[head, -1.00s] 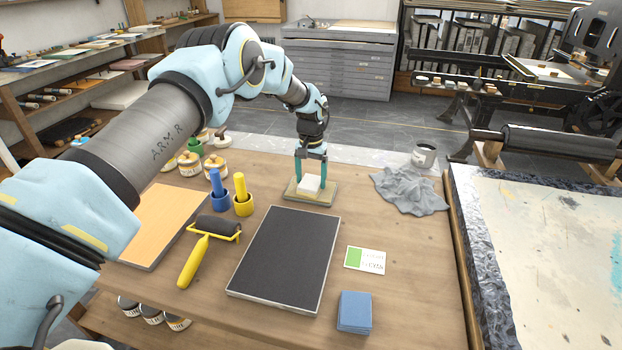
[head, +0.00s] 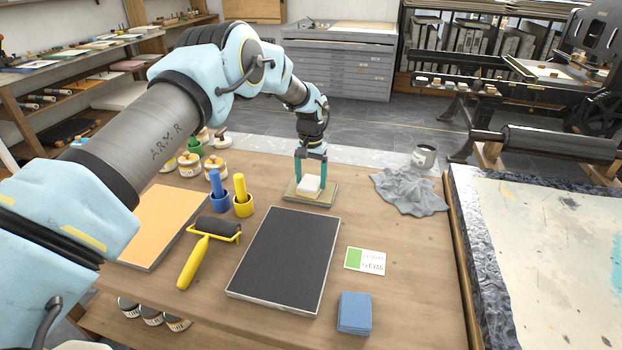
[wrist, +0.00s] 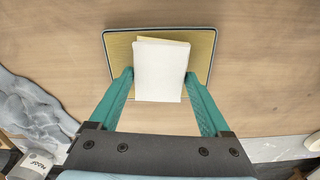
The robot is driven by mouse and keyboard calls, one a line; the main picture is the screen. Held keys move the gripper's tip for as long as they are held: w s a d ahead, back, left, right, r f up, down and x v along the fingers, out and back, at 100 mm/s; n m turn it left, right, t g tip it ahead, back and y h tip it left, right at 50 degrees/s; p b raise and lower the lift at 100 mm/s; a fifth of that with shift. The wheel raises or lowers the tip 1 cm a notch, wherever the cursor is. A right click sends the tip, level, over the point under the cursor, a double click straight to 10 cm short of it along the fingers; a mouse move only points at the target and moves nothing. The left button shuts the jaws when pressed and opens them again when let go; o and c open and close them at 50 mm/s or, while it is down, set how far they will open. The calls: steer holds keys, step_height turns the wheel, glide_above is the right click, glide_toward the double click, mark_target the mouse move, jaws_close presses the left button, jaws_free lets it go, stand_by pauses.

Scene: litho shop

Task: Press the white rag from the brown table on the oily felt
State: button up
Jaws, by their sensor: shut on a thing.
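The white rag (head: 309,186) is a folded pad between the teal fingers of my gripper (head: 311,182), at the far side of the brown table (head: 410,290). My gripper is shut on it, one finger at each side, as the wrist view shows the rag (wrist: 160,70) between the fingertips (wrist: 158,78). The oily felt (head: 326,199) is a yellowish, dark-rimmed pad directly under the rag. The felt also shows in the wrist view (wrist: 120,48) on both sides of the rag. The rag appears to rest on it, but their contact face is hidden.
A crumpled grey cloth (head: 408,192) lies right of the felt, with a tin (head: 424,157) behind it. A black slab (head: 287,260), a yellow-handled roller (head: 200,250), a blue pad stack (head: 355,313) and a card (head: 366,260) lie nearer. Blue and yellow pots stand left.

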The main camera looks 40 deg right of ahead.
mark_target(311, 181)
steer(key=shift+r+p, duration=1.05)
steer(key=shift+r, duration=2.25)
